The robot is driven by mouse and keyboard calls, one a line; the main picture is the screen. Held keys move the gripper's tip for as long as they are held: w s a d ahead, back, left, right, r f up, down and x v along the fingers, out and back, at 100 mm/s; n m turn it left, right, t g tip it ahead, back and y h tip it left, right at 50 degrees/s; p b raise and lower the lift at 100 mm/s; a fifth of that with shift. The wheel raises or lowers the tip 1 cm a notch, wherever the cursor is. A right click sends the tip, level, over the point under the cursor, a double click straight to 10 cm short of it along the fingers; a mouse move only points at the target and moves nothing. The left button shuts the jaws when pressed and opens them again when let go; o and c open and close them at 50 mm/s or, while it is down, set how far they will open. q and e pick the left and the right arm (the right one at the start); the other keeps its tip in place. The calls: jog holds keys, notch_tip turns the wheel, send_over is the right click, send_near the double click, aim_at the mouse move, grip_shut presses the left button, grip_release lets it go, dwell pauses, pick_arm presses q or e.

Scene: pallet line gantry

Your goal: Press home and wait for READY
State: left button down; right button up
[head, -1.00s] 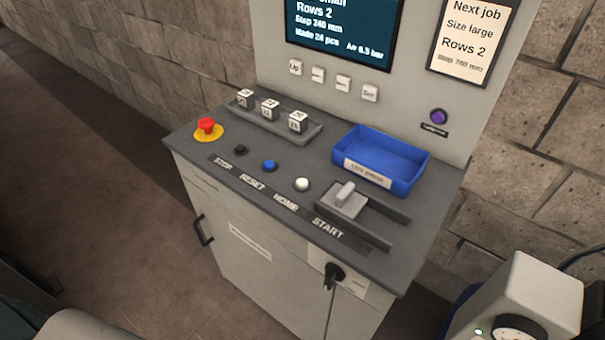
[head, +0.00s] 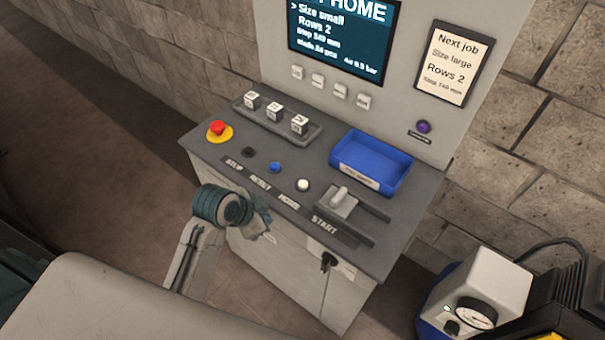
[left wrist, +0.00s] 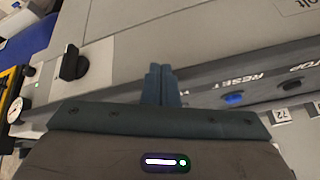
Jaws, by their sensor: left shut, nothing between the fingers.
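The white button (head: 303,185) sits behind the HOME label (head: 289,202) on the console top (head: 225,165). The blue button (head: 275,167) is behind RESET, the black one (head: 248,152) behind STOP. In the left wrist view the blue button (left wrist: 233,98) shows right of my fingers; I cannot make out the white button there. My left gripper (head: 266,229) is at the console's front edge, short of the buttons; its fingers (left wrist: 160,75) are shut and empty. The screen (head: 342,38) reads HOME in its cut-off top line, then Size small, Rows 2. My right gripper is out of view.
A red emergency knob (head: 218,128), a rack (head: 280,125) of marked blocks, a blue tray (head: 371,163) and a grey lever (head: 340,199) are on the console. A black rotary switch (head: 327,261) is on its front. A gauge box (head: 485,290) stands at right.

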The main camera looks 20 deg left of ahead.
pick_arm(q)
jog(key=w+d+r+m+t+h, duration=0.1)
jog(key=w+d+r+m+h, duration=0.2)
jog(key=w+r+m, duration=0.6)
jog(key=w+d+r, duration=0.1)
jog(key=w+r, duration=0.2)
jog(key=shift+w+d+r+h, duration=0.25)
jog(key=shift+d+h, duration=0.05)
jog(key=shift+d, duration=0.1)
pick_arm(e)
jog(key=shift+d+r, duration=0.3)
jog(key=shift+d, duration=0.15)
pick_arm(q)
jog(key=shift+f, duration=0.1)
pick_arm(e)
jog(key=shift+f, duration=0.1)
pick_arm(q)
jog(key=b, duration=0.7)
send_over(299, 185)
notch_tip(299, 185, down, 7)
jog(key=shift+r, duration=0.1)
jog(key=shift+f+b, duration=0.3)
jog(key=shift+f, duration=0.65)
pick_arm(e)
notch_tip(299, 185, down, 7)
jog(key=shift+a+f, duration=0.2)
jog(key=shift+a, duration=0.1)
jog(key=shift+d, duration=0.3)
